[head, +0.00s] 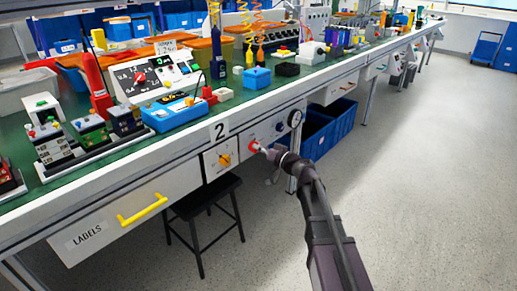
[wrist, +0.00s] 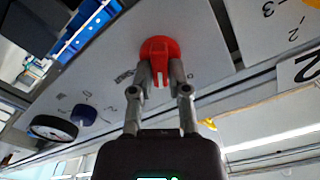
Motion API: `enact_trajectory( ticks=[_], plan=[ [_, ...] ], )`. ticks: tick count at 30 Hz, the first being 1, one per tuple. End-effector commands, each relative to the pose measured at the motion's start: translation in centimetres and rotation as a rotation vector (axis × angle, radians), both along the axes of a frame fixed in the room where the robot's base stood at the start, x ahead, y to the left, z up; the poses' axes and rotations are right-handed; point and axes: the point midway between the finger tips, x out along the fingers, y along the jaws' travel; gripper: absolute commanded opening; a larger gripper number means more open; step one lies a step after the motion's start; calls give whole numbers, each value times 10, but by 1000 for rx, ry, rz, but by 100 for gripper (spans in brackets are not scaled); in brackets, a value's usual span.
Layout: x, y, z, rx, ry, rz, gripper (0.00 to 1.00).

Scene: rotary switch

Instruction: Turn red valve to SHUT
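The red valve (head: 254,146) is a round red knob with a raised bar handle, mounted on the light front panel (head: 231,152) under the bench edge. In the wrist view the red valve (wrist: 160,47) is at top centre, its bar pointing down the picture toward my gripper. My gripper (wrist: 160,74) has one finger on each side of the bar and appears closed on it. In the head view my gripper (head: 262,148) reaches the valve from the right. Small lettering beside the valve is partly hidden and too small to read.
An orange knob (head: 225,160) is left of the valve, below a "2" sign (head: 219,132). A blue knob (wrist: 84,115) and round gauge (wrist: 53,128) are nearby. A black stool (head: 205,200) stands below. Blue bins (head: 338,124) are under the bench; open floor lies right.

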Motion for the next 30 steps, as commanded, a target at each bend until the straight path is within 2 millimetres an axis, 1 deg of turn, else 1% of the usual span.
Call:
enact_trajectory(
  ticks=[5,6,17,23,30],
  plan=[
    [1,0,0,-1,0,-2,0],
    [0,3,0,-1,0,1,0],
    [1,0,0,32,41,-1,0],
    [1,0,-1,93,121,-2,0],
    [2,-1,-1,212,273,-3,0]
  ],
)
